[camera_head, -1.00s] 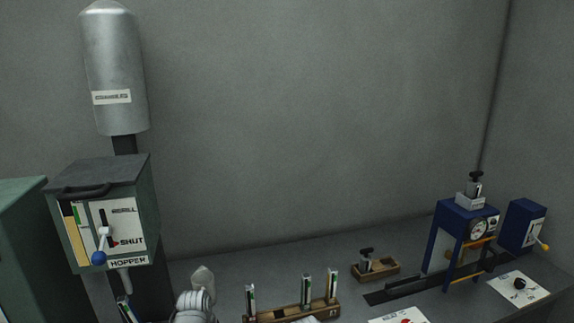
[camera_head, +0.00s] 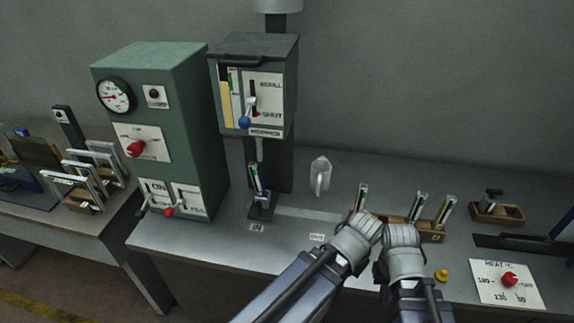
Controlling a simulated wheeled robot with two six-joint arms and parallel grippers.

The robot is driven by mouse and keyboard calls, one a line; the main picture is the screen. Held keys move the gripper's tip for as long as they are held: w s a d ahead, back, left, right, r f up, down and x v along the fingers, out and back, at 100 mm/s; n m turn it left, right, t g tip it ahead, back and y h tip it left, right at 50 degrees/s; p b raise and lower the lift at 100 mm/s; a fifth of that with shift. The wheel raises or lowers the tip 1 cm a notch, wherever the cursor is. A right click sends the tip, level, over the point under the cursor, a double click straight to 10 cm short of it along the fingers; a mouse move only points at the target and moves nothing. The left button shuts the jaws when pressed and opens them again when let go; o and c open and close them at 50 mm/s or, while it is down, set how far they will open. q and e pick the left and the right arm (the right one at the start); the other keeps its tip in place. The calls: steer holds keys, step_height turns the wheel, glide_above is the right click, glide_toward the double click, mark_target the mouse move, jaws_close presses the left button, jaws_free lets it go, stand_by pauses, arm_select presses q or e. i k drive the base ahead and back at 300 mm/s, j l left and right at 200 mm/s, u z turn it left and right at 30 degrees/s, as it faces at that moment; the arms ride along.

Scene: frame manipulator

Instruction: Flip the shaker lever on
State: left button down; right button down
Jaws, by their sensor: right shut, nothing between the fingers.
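No lever in the head view carries a shaker label that I can read. A green cabinet (camera_head: 150,90) has small levers on two panels at its lower front, the left lever (camera_head: 146,203) and the red-tipped right lever (camera_head: 172,209). The hopper box (camera_head: 254,110) beside it has a blue-knobbed lever (camera_head: 246,117) next to a REFILL/SHUT plate. My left gripper (camera_head: 368,222) and my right gripper (camera_head: 400,232) are side by side over the bench's front, away from these levers. The right one is shut and empty. The left one's fingers are not clear.
A wooden rack (camera_head: 432,237) with several upright vials stands just behind my grippers. A vial holder (camera_head: 262,207) sits under the hopper. A pale jug-like object (camera_head: 320,177) stands behind. A HEAT dial plate (camera_head: 508,285) lies at right.

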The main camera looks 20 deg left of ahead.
mark_target(140, 214)
steer(key=j+u, duration=0.1)
steer(key=u, duration=0.35)
steer(key=j+u, duration=0.15)
steer(key=u, duration=0.35)
steer(key=k+j, duration=0.05)
